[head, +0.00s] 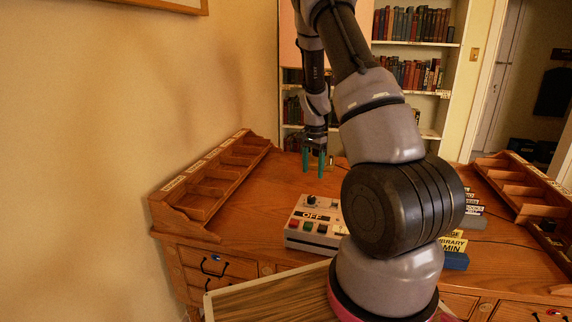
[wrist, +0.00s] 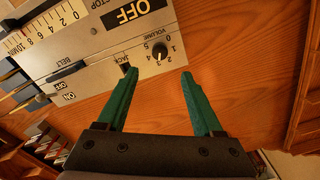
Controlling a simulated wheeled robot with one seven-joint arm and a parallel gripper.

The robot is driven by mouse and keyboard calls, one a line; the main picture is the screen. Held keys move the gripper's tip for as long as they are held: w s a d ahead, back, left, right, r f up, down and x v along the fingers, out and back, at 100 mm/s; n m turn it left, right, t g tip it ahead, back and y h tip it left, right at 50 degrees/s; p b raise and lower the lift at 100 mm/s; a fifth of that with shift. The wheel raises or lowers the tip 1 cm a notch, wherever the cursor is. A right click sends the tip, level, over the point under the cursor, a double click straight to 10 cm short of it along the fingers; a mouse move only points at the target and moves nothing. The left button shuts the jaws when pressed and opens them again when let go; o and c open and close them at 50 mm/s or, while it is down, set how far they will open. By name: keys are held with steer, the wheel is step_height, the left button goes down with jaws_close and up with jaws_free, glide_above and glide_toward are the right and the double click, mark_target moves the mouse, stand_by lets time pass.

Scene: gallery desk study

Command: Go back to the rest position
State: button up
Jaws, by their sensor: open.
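My gripper (head: 314,164) has two green fingers and hangs pointing down above the wooden desk, behind the control box in the head view. The fingers are apart with nothing between them; my gripper also shows in the wrist view (wrist: 162,92). A pale control box (head: 308,232) with an OFF label, a knob and red and green buttons sits on the desk. In the wrist view the control box (wrist: 95,50) shows a volume knob, a jack and a belt switch, just beyond the fingertips. My arm hides the box's right end and the desk's middle.
A wooden compartment rack (head: 215,172) lines the desk's left edge, and another rack (head: 520,185) stands at the right. Yellow and blue labelled blocks (head: 455,250) lie right of my arm. A bookshelf (head: 415,55) stands behind. The desk top (head: 262,205) left of the box is clear.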

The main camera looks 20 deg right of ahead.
steer(key=s+a+r+n+t+y, duration=0.1)
steer(key=s+a+r, duration=0.2)
steer(key=r, duration=0.5)
steer(key=s+a+r+n+t, duration=0.1)
steer(key=s+a+r+n, duration=0.15)
steer(key=r, duration=0.55)
steer(key=s+a+r+t+y, duration=0.1)
steer(key=s+a+r+t, duration=0.2)
steer(key=r, duration=0.4)
steer(key=s+a+r+n+t, duration=0.1)
steer(key=s+a+r+n, duration=0.1)
steer(key=s+r, duration=0.3)
steer(key=s+a+r+n+t, duration=0.1)
steer(key=s+a+r+n, duration=0.2)
steer(key=s, duration=1)
steer(key=shift+s+a+r, duration=0.15)
steer(key=shift+a+r, duration=0.8)
steer(key=shift+a, duration=0.05)
